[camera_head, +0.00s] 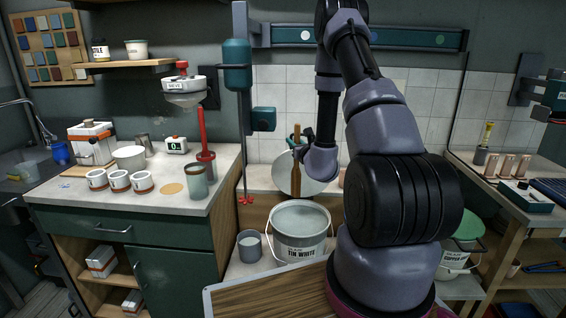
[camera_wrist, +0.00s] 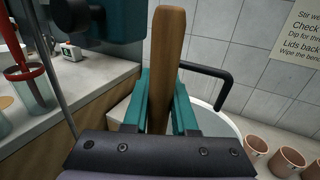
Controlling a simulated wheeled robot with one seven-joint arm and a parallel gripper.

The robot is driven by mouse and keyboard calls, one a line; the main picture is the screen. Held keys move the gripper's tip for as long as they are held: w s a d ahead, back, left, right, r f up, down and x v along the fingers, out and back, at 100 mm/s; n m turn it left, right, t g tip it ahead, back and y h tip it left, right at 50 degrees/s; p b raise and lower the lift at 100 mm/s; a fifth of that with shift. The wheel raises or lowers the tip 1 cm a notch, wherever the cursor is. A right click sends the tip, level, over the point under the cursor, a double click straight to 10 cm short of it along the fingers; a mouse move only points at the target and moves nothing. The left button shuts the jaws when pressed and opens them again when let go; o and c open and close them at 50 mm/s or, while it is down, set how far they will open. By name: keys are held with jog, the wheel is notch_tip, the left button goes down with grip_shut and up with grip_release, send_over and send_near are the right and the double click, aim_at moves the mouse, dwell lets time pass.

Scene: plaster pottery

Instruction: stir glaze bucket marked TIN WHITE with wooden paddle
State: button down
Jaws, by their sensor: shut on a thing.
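The bucket marked TIN WHITE (camera_head: 302,248) stands open below and left of my arm, with pale grey glaze showing inside its rim. My gripper (camera_wrist: 162,108) is shut on the wooden paddle (camera_wrist: 168,55), whose handle stands up between the teal fingers in the wrist view. In the head view the paddle (camera_head: 297,172) is upright, seen above and beyond the bucket, in front of a pale round lid (camera_head: 312,184). My arm hides part of the gripper there. I cannot tell how far the paddle's lower end is from the bucket.
A grey cup (camera_head: 249,246) stands just left of the bucket. A wooden board (camera_head: 270,297) is in front. A green-lidded bucket (camera_head: 455,262) is at the right. The left counter (camera_head: 120,200) holds mugs and a red whisk. Terracotta pots (camera_wrist: 288,160) show in the wrist view.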

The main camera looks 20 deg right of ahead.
jog(key=shift+d+r, duration=0.25)
jog(key=shift+d, duration=0.25)
jog(key=shift+d+r, duration=0.2)
jog(key=shift+d, duration=0.3)
jog(key=shift+f, duration=0.3)
notch_tip(320, 180, down, 20)
jog(key=shift+r, duration=0.15)
jog(key=shift+s, duration=0.15)
